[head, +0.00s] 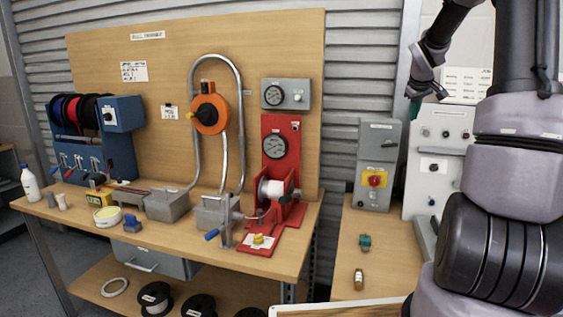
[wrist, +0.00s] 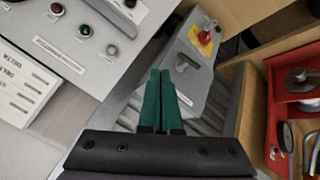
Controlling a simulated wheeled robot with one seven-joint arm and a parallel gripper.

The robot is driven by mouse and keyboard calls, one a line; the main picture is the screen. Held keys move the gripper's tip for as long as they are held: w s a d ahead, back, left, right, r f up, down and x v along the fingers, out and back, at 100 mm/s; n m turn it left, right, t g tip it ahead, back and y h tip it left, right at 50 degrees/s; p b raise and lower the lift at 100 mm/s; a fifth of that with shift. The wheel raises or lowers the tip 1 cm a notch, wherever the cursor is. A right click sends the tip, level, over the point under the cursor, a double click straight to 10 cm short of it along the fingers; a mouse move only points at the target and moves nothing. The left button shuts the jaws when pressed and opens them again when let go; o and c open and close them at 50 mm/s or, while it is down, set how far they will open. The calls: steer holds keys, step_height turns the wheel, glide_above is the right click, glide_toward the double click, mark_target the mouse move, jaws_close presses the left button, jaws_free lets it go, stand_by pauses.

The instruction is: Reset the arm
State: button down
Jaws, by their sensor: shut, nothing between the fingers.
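My gripper (wrist: 160,75) shows in the wrist view with its two green fingers together, shut and empty. In the head view my arm reaches up the right side and bends over at the top. The green fingers of my gripper (head: 413,108) point down there, in front of the gap between the grey switch box and the white control panel. They appear to touch nothing.
The grey box (head: 378,160) with a red-yellow switch and the white control panel (head: 436,150) stand on the right bench (head: 335,270). A green part (head: 365,242) and a small bottle (head: 358,279) lie there. The left workbench (head: 300,262) holds a red winding machine (head: 275,150).

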steer(key=s+a+r+m+y, duration=0.1)
steer(key=s+a+r+m, duration=0.1)
steer(key=s+a+r, duration=0.35)
steer(key=s+a+r+m, duration=0.1)
steer(key=s+a+r, duration=0.1)
steer(key=s+a, duration=0.65)
steer(key=s+a+m+y, duration=0.2)
steer(key=s+a, duration=0.3)
steer(key=s, duration=0.5)
steer(key=s+a+m+y, duration=0.2)
steer(key=s+a, duration=0.4)
steer(key=s, duration=0.5)
steer(key=shift+a+f+t, duration=0.15)
steer(key=shift+f+t, duration=0.15)
steer(key=shift+f, duration=0.15)
steer(key=shift+w, duration=0.15)
